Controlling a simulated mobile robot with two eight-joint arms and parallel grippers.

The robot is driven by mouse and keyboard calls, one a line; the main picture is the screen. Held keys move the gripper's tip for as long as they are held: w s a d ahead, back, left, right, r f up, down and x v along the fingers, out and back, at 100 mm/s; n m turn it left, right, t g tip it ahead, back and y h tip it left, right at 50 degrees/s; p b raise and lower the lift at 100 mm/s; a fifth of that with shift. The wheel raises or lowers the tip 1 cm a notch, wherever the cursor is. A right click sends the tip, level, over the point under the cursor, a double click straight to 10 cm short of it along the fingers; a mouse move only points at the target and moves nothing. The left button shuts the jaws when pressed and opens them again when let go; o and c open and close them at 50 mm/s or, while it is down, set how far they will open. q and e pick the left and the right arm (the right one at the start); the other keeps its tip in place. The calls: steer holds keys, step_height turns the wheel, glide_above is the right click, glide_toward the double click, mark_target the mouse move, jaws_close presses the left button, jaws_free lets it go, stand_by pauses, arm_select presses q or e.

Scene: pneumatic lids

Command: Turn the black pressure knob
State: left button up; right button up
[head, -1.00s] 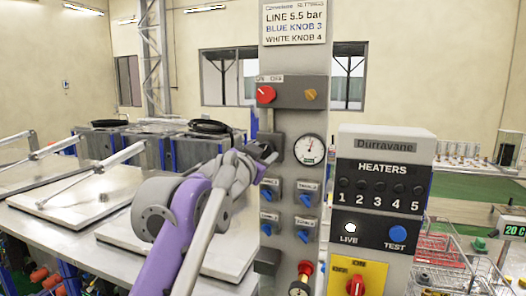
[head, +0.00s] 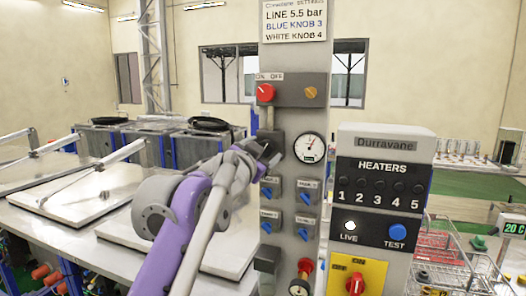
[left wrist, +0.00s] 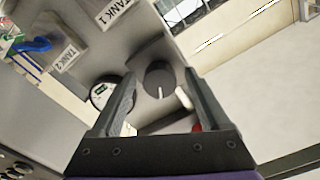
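The black pressure knob (left wrist: 160,78) shows in the left wrist view as a round dark knob with a pale pointer line, on the grey panel (left wrist: 62,110). My left gripper (left wrist: 158,88) is open, with one finger on each side of the knob in that view and a visible gap to it. Whether a fingertip touches the knob I cannot tell. In the head view my left gripper (head: 268,153) is at the left side of the grey control column (head: 294,118), left of the round gauge (head: 310,147), and hides the knob. My right gripper is in neither view.
A red knob (head: 265,93) is above the gripper. Several blue valve knobs (head: 266,193) sit below. A heater panel (head: 380,190) stands to the right. A metal table with lids (head: 75,190) lies left. A red and black fitting (head: 305,268) is low on the column.

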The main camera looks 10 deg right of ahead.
arm_select(q)
steer(key=b+v, duration=0.2)
steer(key=v, duration=0.9)
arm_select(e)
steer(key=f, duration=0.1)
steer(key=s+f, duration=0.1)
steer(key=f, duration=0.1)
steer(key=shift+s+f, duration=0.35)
arm_select(q)
steer(key=shift+w, duration=0.15)
